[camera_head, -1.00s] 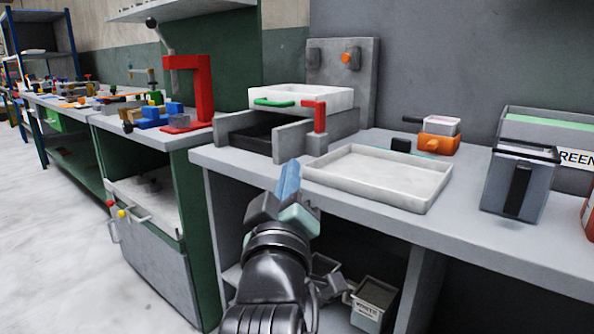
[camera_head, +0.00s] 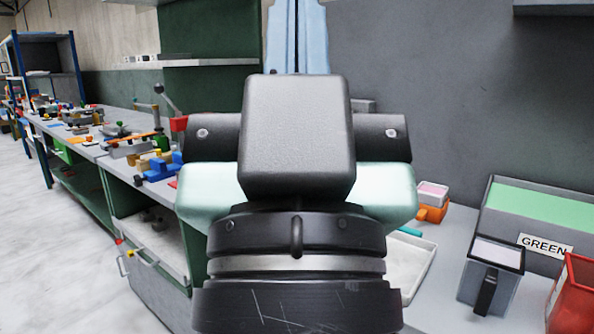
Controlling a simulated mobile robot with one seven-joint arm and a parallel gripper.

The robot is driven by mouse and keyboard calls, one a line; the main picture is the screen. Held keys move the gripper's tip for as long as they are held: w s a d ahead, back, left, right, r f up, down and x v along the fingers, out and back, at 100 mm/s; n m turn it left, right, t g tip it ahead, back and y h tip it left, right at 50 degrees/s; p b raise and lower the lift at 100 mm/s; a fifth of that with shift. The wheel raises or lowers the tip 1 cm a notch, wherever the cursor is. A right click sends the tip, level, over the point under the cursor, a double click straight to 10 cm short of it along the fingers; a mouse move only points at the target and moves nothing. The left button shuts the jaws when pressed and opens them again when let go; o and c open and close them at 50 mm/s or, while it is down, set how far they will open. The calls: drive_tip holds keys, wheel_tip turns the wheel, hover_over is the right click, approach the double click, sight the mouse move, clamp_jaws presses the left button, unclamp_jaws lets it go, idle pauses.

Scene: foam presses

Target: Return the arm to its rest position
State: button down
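My gripper (camera_head: 297,38) is raised close in front of the camera and fills the middle of the head view. Its two pale blue fingers point up at the top edge of the picture. They lie side by side with only a thin dark line between them, so it looks shut, and I see nothing held. The very tips are cut off. My dark wrist below it hides most of the press and the middle of the bench.
A white tray (camera_head: 414,262) shows partly behind my wrist. At right stand a grey container (camera_head: 492,268), a green-topped box labelled GREEN (camera_head: 540,215) and a red bin (camera_head: 572,300). An orange block (camera_head: 432,213) sits behind the tray. Open floor (camera_head: 70,240) lies at left.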

wheel_tip(320, 180, up, 22)
drive_tip(key=p, duration=1.9)
drive_tip(key=shift+f, duration=0.15)
